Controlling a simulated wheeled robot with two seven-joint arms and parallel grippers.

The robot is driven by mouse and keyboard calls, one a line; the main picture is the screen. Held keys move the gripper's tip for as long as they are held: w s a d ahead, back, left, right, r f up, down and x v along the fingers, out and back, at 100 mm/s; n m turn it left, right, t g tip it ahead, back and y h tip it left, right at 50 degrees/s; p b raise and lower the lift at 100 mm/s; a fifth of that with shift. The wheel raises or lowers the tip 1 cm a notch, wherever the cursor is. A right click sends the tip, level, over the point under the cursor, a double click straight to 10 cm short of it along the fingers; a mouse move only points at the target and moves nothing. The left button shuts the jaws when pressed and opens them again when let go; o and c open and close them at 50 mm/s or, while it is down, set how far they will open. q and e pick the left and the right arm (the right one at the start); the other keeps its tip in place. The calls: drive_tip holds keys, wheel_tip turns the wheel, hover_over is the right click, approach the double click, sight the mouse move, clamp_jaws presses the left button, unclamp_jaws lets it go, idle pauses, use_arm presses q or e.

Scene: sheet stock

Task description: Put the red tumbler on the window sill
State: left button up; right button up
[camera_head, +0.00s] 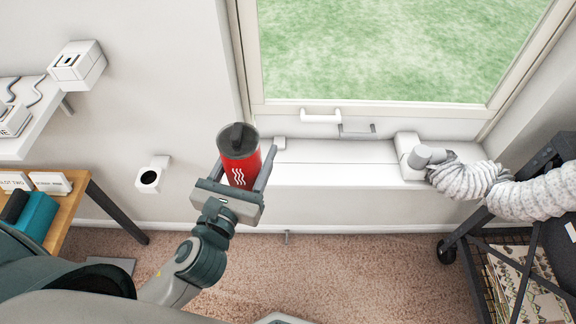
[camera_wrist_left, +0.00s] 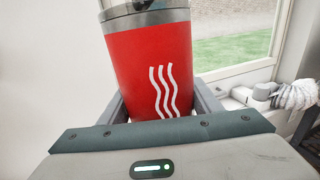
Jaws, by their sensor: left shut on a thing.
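The red tumbler (camera_head: 240,166) has a dark lid and a white wavy-line mark. My left gripper (camera_head: 245,170) is shut on it, with a finger on each side, and holds it upright. In the left wrist view the red tumbler (camera_wrist_left: 156,70) stands between the fingers of my left gripper (camera_wrist_left: 160,105). The white window sill (camera_head: 335,163) runs below the window, to the right of the tumbler. In the head view the tumbler overlaps the sill's left end; I cannot tell its height above the sill. My right gripper is not in view.
A white duct fitting (camera_head: 408,157) with a ribbed hose (camera_head: 470,180) occupies the sill's right end. The sill's middle is clear. A black cart (camera_head: 470,262) stands at right, a wooden table (camera_head: 68,208) at left.

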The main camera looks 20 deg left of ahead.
use_arm(q)
drive_tip(key=shift+r, duration=0.1)
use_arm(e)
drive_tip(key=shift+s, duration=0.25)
